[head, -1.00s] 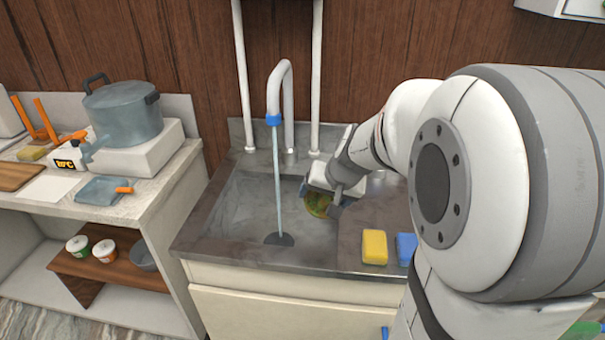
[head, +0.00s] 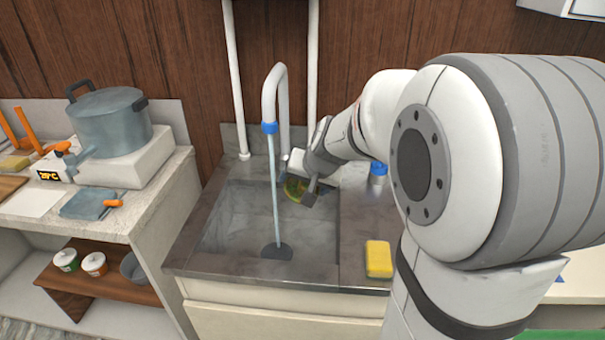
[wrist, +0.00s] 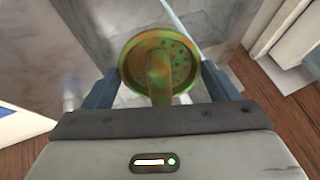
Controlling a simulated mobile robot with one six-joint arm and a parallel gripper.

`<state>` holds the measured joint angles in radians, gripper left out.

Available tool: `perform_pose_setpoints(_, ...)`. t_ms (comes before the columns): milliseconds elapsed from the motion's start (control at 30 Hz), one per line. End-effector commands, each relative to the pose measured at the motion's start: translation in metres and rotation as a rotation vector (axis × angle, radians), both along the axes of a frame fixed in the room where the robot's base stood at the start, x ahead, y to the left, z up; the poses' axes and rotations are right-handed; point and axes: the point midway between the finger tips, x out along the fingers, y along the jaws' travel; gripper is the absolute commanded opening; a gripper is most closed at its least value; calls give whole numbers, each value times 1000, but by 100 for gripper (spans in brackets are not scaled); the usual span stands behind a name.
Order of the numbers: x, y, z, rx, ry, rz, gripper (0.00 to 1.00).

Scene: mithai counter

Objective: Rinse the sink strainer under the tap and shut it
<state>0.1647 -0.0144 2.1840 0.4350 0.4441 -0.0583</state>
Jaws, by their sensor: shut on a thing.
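The sink strainer (wrist: 142,62) is a round, perforated disc with a raised grip, coloured yellow-green and brown as if dirty. It also shows in the head view (head: 295,188), above the right part of the sink basin. My gripper (wrist: 158,85) is shut on the strainer, with blue-grey fingers at either side. The tap (head: 270,100) is a white gooseneck with a blue tip, and a thin stream of water (head: 273,185) runs from it into the basin. In the head view the strainer is right of the stream, apparently apart from it.
The sink basin (head: 228,235) has a dark drain (head: 277,251). A yellow sponge (head: 379,259) lies on the right counter, and a blue-topped container (head: 378,172) stands behind it. At left are a lidded pot (head: 108,120) and a lower shelf (head: 120,290) with small tubs.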

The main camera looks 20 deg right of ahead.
Motion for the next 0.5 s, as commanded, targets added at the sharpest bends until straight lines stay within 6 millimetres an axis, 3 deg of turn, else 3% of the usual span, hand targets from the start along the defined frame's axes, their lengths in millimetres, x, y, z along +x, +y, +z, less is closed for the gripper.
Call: perform_pose_setpoints(500,49,17,-10,-1,0,3,55)
